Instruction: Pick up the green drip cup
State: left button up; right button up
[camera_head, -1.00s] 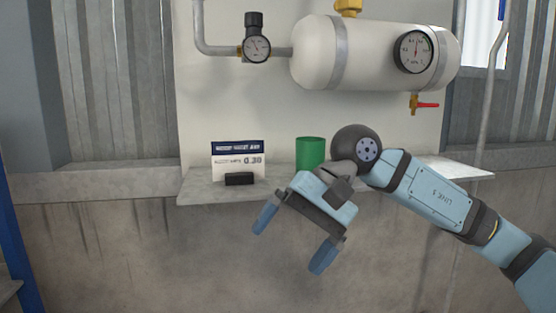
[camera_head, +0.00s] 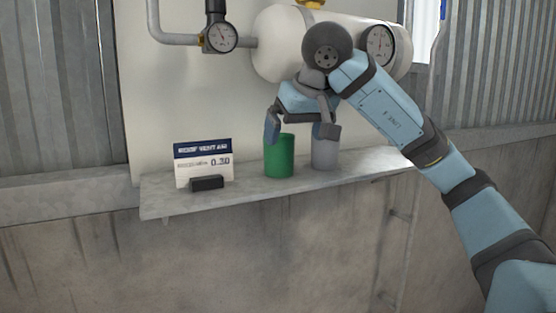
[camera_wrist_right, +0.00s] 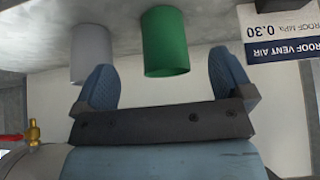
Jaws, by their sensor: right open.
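The green drip cup (camera_head: 279,158) stands upright on the grey shelf (camera_head: 240,192). In the right wrist view the cup (camera_wrist_right: 165,45) shows beyond and between the two spread fingers. My right gripper (camera_head: 299,132) is open and empty, pointing down just above the cups. In the head view, one blue finger overlaps the green cup's left rim and the other is in front of the grey cup. In the wrist view the gripper (camera_wrist_right: 165,80) has nothing between its pads that I can tell is touched. My left gripper is not in view.
A grey cup (camera_head: 325,155) stands close to the right of the green cup. A sign in a black holder (camera_head: 206,184) stands to its left. The white tank (camera_head: 283,45) and its gauges are on the panel behind. The shelf's right part is clear.

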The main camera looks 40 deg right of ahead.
aim_at(280, 141)
jog(key=w+f, duration=0.1)
jog(key=w, duration=0.1)
jog(key=w+d+f+p, duration=0.1)
jog(key=w, duration=0.1)
jog(key=w+d+f, duration=0.1)
jog(key=w, duration=0.1)
jog(key=shift+w+f+p, duration=0.15)
jog(key=shift+w+p, duration=0.15)
jog(key=shift+p, duration=0.05)
jog(key=shift+w+d+f, duration=0.1)
jog(key=shift+w+f, duration=0.05)
jog(key=shift+f, duration=0.3)
jog(key=c, duration=1)
